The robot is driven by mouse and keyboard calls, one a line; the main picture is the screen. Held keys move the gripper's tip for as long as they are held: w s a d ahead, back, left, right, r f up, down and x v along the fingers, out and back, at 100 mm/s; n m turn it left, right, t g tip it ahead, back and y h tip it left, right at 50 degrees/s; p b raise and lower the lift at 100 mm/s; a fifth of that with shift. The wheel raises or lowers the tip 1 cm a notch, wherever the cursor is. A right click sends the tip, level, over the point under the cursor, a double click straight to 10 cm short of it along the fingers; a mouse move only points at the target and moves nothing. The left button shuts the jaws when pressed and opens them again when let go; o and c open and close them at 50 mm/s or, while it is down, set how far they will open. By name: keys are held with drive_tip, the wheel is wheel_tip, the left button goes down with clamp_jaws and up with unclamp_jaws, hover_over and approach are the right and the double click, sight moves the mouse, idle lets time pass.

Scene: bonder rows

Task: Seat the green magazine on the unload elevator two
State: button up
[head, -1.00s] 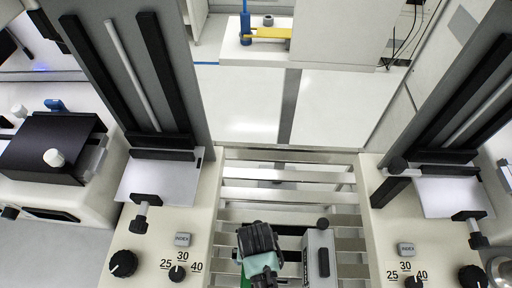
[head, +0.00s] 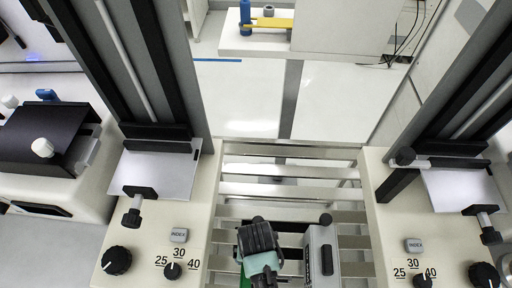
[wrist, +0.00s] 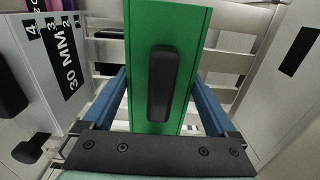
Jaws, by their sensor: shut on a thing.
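The green magazine (wrist: 185,55) fills the middle of the wrist view, with a black handle on its near face. My gripper (wrist: 160,90) is shut on it, one blue finger along each side. In the head view my gripper (head: 260,265) is at the bottom middle, over the slatted rack, and only a sliver of green magazine (head: 243,272) shows beside it. Two elevators with dark vertical rails and pale plates stand at the left (head: 155,172) and right (head: 462,190). Both plates look empty. I cannot read which one is unload elevator two.
A pale magazine-like block (head: 317,262) with a black handle stands just right of my gripper; a block marked 30 MM (wrist: 45,60) shows in the wrist view. Clamp knobs (head: 132,217) project before the plates. A bench (head: 350,35) stands at the back, with clear floor before it.

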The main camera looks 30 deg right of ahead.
clamp_jaws()
drive_tip(key=shift+r+p, duration=3.6)
drive_tip(key=shift+p, duration=0.4)
drive_tip(key=shift+f, duration=0.1)
